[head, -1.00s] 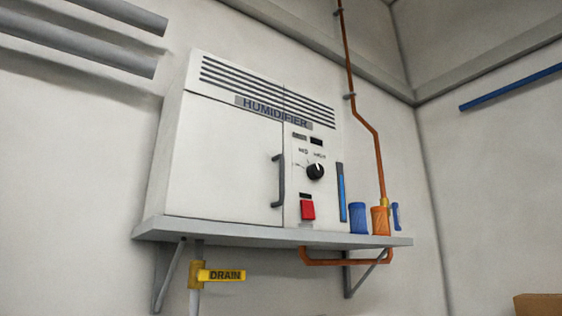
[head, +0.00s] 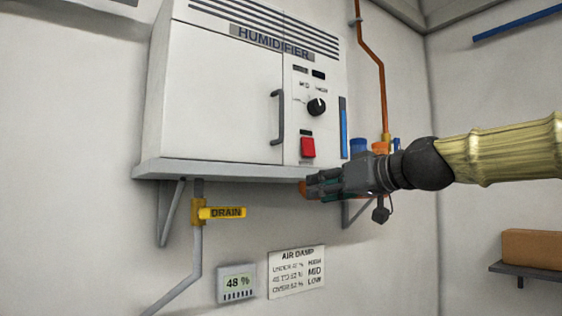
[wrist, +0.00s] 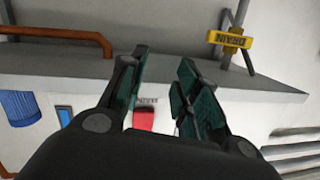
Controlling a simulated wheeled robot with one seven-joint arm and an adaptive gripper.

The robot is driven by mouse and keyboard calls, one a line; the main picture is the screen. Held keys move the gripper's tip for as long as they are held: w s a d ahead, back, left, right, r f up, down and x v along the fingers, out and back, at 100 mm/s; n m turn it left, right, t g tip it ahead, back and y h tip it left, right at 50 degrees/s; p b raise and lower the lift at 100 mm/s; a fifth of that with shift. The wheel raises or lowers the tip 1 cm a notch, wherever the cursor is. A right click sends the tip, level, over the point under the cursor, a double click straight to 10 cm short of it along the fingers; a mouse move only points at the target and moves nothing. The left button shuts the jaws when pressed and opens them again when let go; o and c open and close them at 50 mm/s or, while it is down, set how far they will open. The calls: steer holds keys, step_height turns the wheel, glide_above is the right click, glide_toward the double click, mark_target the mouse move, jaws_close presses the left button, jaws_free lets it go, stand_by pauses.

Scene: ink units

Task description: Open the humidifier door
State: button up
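The humidifier (head: 160,90) is a white cabinet on a wall shelf. Its large left door (head: 220,95) is closed, with a dark grey vertical handle (head: 277,117) at the door's right edge. My gripper (head: 308,187) reaches in from the right, in front of the shelf edge, lower than the handle and to its right. In the wrist view my gripper (wrist: 163,85) has its two green-padded fingers apart with nothing between them. That view looks upside down and shows the red switch (wrist: 144,118) beyond the fingers. The handle cannot be made out there.
The grey shelf (head: 200,171) juts out under the cabinet. A black dial (head: 316,106) is right of the handle. A yellow drain valve (head: 222,213) hangs below the shelf. A blue container (head: 358,145) and an orange pipe (head: 382,85) stand right. The space before the door is clear.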

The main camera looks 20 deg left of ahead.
mark_target(283, 105)
steer(key=s+d+r+n+y, duration=0.1)
steer(key=s+r, duration=0.4)
steer(key=r, duration=0.4)
steer(key=s+d+r+n+y, duration=0.1)
steer(key=s+r+n, duration=0.1)
steer(key=s+r, duration=0.45)
steer(key=p+x, duration=0.1)
steer(key=x, duration=0.3)
steer(key=r+p+x, duration=0.1)
steer(key=p+x, duration=0.1)
steer(key=x, duration=0.2)
steer(key=w+p+x, duration=0.1)
steer(key=p+x, duration=0.1)
steer(key=x, duration=0.2)
steer(key=shift+w+d+r, duration=0.15)
steer(key=shift+d+r, duration=0.05)
steer(key=shift+r, duration=0.15)
jaws_close()
